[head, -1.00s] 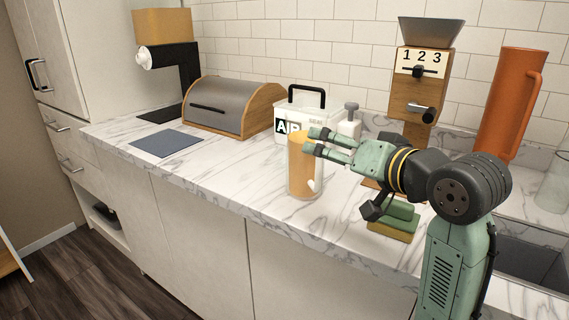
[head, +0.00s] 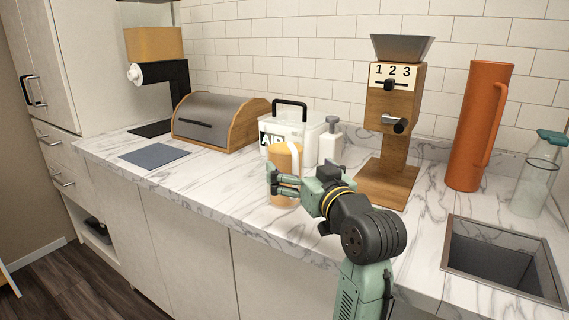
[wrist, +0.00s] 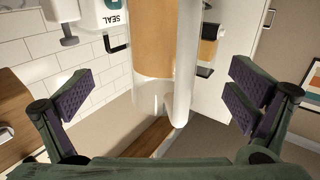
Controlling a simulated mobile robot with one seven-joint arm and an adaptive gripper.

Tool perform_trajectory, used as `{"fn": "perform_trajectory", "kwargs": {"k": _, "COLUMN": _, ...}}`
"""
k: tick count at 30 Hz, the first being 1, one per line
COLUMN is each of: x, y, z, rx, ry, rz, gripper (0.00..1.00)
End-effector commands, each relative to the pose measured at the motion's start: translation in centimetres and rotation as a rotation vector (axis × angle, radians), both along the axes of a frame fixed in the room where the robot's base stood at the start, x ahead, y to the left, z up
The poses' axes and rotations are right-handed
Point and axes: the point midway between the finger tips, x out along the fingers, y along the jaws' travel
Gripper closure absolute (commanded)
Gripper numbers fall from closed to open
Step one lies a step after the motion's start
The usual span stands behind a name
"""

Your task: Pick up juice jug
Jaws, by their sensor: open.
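The juice jug (head: 284,157) is a clear vessel of orange juice with a pale handle, standing upright on the marble counter near its front edge. My gripper (head: 284,184) is at the jug's middle height, its fingers covering part of the jug in the head view. In the wrist view, the open fingers of my gripper (wrist: 160,97) are spread wide to the left and right. The juice jug (wrist: 153,38) and its white handle lie ahead between them, and neither finger visibly touches it. The jug's lower part is partly hidden in the head view.
A white box (head: 300,130) and a soap dispenser (head: 331,141) stand close behind the jug. A wooden grinder (head: 393,125), a tall orange pitcher (head: 478,125) and a sink (head: 495,262) are to the right. A bread box (head: 215,120) is to the left.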

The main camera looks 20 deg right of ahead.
Motion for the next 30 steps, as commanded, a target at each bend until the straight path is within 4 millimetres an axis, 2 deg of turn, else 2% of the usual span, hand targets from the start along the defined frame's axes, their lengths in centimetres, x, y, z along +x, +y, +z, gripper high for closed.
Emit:
{"fn": "perform_trajectory", "kwargs": {"k": 10, "x": 4.6, "y": 0.6, "z": -0.1, "rx": 0.002, "ry": 0.003, "rz": 0.002, "gripper": 0.0}}
{"fn": "perform_trajectory", "kwargs": {"k": 20, "x": 5.2, "y": 0.6, "z": -0.2, "rx": 0.001, "ry": 0.001, "rz": 0.002, "gripper": 0.01}}
{"fn": "perform_trajectory", "kwargs": {"k": 30, "x": 5.1, "y": 0.6, "z": -0.2, "rx": 0.001, "ry": 0.001, "rz": 0.002, "gripper": 0.24}}
